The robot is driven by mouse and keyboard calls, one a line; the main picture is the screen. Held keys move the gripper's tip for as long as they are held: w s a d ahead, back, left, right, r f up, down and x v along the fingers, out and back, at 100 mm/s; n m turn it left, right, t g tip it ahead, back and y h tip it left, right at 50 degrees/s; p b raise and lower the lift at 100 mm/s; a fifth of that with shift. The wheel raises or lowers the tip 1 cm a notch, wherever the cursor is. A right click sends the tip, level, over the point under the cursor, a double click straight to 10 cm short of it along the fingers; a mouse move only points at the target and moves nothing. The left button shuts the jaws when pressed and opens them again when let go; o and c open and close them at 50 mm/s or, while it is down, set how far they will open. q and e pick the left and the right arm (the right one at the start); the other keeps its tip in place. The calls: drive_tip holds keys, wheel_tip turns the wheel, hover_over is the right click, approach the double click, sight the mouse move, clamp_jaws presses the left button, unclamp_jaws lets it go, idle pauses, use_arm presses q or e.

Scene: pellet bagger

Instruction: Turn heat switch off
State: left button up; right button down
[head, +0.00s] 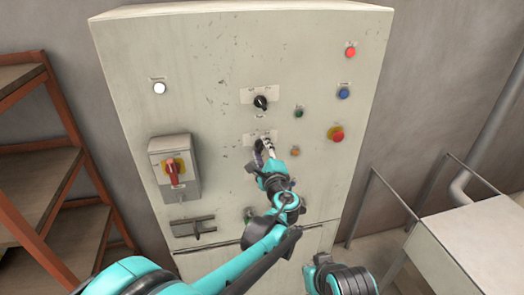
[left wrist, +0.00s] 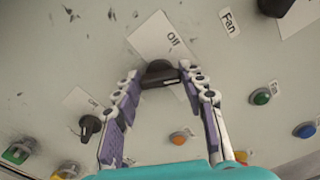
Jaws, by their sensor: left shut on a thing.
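A black rotary switch (left wrist: 160,75) is on the front of the grey cabinet, and a white plate reading "Off" is beside it. Its own name label is not readable. My left gripper (left wrist: 156,92) has its two fingers on either side of the knob and is shut on it. In the head view the left gripper (head: 264,148) covers most of this switch, just below its plate. Only a teal and black part of my right arm shows at the bottom of the head view; its fingers cannot be seen.
The black fan switch (head: 261,102) is above. Another black knob (left wrist: 89,126) with an "Off" plate is close by. Around are a red emergency button (head: 337,133), a blue button (head: 343,93), a green button (head: 299,113) and a red-yellow isolator (head: 173,172). Shelves stand left, a rail right.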

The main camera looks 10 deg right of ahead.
use_arm(q)
drive_tip(key=n+b, duration=0.2)
drive_tip(key=n, duration=0.3)
drive_tip(key=shift+f+n, duration=0.15)
drive_tip(key=shift+n, duration=0.25)
drive_tip(key=n+b, duration=0.1)
drive_tip(key=n, duration=0.4)
drive_tip(key=shift+n, duration=0.3)
drive_tip(key=o, duration=1.2)
drive_tip(key=shift+c, duration=0.2)
drive_tip(key=s, duration=1.2)
drive_tip(key=shift+d, duration=0.45)
drive_tip(key=shift+f, duration=0.1)
